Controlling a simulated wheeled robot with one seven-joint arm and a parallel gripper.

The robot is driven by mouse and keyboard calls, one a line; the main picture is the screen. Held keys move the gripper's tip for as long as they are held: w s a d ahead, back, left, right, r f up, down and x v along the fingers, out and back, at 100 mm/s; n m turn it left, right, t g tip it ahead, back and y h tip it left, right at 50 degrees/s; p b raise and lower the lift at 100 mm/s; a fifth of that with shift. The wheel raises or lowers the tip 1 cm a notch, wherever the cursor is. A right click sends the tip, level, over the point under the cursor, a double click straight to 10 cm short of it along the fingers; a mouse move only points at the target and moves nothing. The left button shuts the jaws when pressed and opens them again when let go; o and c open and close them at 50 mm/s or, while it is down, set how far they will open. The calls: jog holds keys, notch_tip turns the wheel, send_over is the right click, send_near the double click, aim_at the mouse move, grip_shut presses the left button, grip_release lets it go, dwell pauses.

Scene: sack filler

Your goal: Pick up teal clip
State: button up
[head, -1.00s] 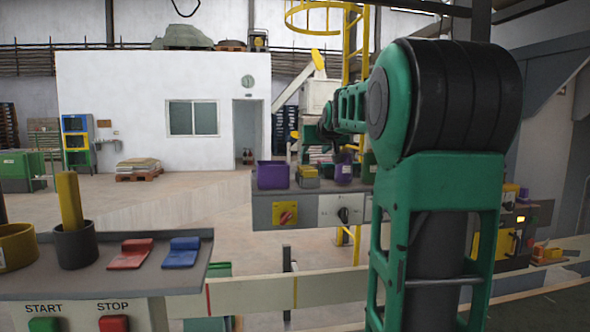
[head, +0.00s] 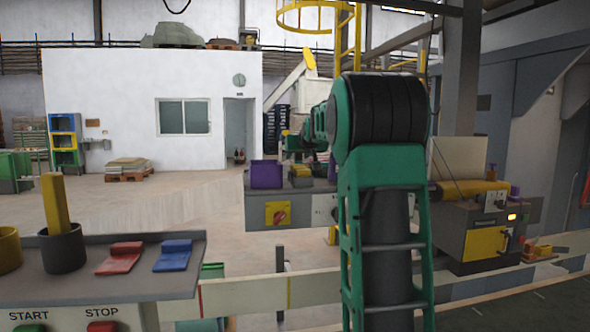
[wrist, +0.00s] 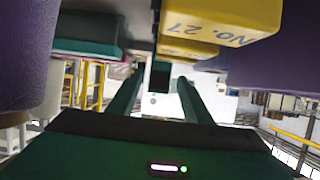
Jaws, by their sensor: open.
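In the wrist view my gripper (wrist: 160,82) is open, its two dark green fingers pointing away from the camera. A small dark teal block (wrist: 161,72) shows between the fingertips and looks like the teal clip. It stands against the grey shelf top, which is at the top of this upside-down view. I cannot tell how far past the fingertips it is. In the head view the clip cannot be made out, and my arm hides part of the far shelf (head: 262,213).
A yellow block marked NO. 27 (wrist: 225,18) and a purple bin (wrist: 280,65) are close on one side. A purple object (wrist: 25,55) and a dark green box (wrist: 90,42) are on the other. A near console (head: 120,282) holds red and blue clips.

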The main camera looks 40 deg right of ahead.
jog(key=shift+w+d+f, duration=0.15)
jog(key=shift+w+d, duration=0.1)
jog(key=shift+w, duration=0.15)
grip_shut()
jog(key=shift+r, duration=0.75)
notch_tip(320, 180, up, 3)
jog(key=shift+f, duration=0.15)
jog(key=a+r, duration=0.7)
jog(key=a, duration=0.4)
jog(key=shift+s+a, duration=0.2)
jog(key=shift+a, duration=0.15)
